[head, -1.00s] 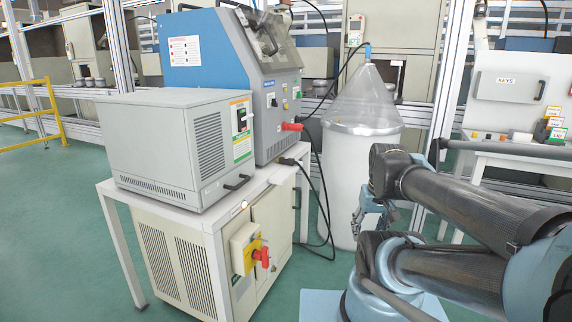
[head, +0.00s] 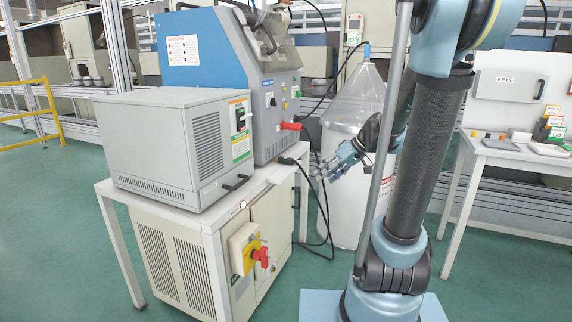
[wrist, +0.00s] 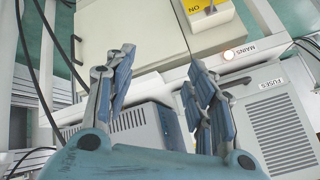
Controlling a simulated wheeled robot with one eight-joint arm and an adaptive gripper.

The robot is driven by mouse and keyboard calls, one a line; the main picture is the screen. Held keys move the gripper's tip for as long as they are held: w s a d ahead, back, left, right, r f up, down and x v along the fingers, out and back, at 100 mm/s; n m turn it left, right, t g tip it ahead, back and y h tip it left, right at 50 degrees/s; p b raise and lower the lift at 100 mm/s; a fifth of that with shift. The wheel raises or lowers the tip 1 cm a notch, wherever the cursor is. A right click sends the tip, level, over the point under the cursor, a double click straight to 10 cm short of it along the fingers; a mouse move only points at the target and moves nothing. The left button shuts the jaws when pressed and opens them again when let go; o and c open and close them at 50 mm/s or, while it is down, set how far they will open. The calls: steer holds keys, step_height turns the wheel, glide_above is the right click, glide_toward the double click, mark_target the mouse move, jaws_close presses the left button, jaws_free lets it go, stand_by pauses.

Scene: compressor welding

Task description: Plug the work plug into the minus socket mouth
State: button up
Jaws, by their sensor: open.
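A black plug (head: 288,161) on a black cable lies at the right end of the white table, beside the blue-grey machine (head: 272,110); it looks like the work plug, but I cannot read a mark on it. A red fitting (head: 291,126) sticks out of the machine's lower front. The minus socket mouth is too small to pick out there. My gripper (head: 326,172) is open and empty, in the air to the right of the table, apart from the plug. In the wrist view my gripper (wrist: 160,85) has its fingers spread with nothing between them.
A grey box unit (head: 180,145) stands on the white table (head: 205,222). Below it is a cabinet with a yellow switch box and red handle (head: 259,255). Black cables (head: 322,205) hang right of the table, before a white drum (head: 345,200). A side table (head: 510,155) stands at right.

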steer(key=w+a+n+t+y, duration=0.1)
steer(key=w+a+n+y, duration=0.2)
steer(key=w, duration=1)
steer(key=n+t+y, duration=0.2)
steer(key=n+y, duration=0.2)
steer(key=y, duration=0.1)
glide_toward(289, 158)
steer(key=x, duration=0.4)
steer(key=shift+w+a+f, duration=0.1)
steer(key=shift+a+f, duration=0.05)
steer(key=shift+a, duration=0.1)
steer(key=shift+x, duration=2.95)
steer(key=shift+c, duration=0.2)
jaws_close()
